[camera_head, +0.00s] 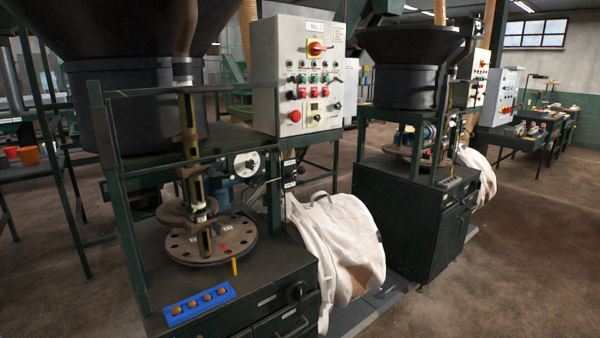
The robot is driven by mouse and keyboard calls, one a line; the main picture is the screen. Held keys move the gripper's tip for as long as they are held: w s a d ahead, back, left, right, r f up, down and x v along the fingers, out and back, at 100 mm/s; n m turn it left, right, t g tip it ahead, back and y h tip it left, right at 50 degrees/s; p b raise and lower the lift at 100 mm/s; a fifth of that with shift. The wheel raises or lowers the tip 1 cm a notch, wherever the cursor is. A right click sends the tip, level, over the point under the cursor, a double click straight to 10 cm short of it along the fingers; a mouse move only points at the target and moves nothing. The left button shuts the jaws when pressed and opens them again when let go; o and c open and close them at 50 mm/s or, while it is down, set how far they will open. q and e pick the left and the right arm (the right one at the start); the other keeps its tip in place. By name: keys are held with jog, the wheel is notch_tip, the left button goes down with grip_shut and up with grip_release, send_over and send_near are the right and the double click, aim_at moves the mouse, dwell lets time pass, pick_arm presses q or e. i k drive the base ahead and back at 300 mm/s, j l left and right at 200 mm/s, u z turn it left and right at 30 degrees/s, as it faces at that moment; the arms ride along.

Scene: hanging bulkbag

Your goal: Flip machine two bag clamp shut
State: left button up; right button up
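Machine two is the near green machine, with a grey control box (294,75) marked "No. 2" on its upper right. A whitish cloth bag (340,245) hangs at the machine's right side, its mouth gathered near the frame post. Small dark fittings and white labels (290,184) sit just above the bag's mouth. The bag clamp is too small to make out there, and I cannot tell whether it is open or shut. Neither of my grippers is in view.
A round plate with holes (211,240) and a blue tray with several round pieces (199,303) are on the near machine's top. A second similar machine (408,205) stands behind to the right with its own bag (478,172). Brown floor (520,270) is clear at right.

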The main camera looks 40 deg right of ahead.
aim_at(301, 170)
jog(key=i+l, duration=0.1)
jog(key=l, duration=0.45)
jog(key=i+l+z, duration=0.1)
jog(key=l, duration=0.45)
jog(key=i+l, duration=0.15)
jog(key=l, duration=0.4)
jog(key=i+l+z, duration=0.15)
jog(key=l, duration=0.35)
jog(key=i+l, duration=0.1)
jog(key=l, duration=0.45)
jog(key=i+l+z, duration=0.1)
jog(key=l, duration=0.4)
jog(key=i+l, duration=0.2)
jog(key=l, duration=0.35)
jog(key=i+l+z, duration=0.1)
jog(key=l, duration=0.4)
jog(key=i, duration=0.1)
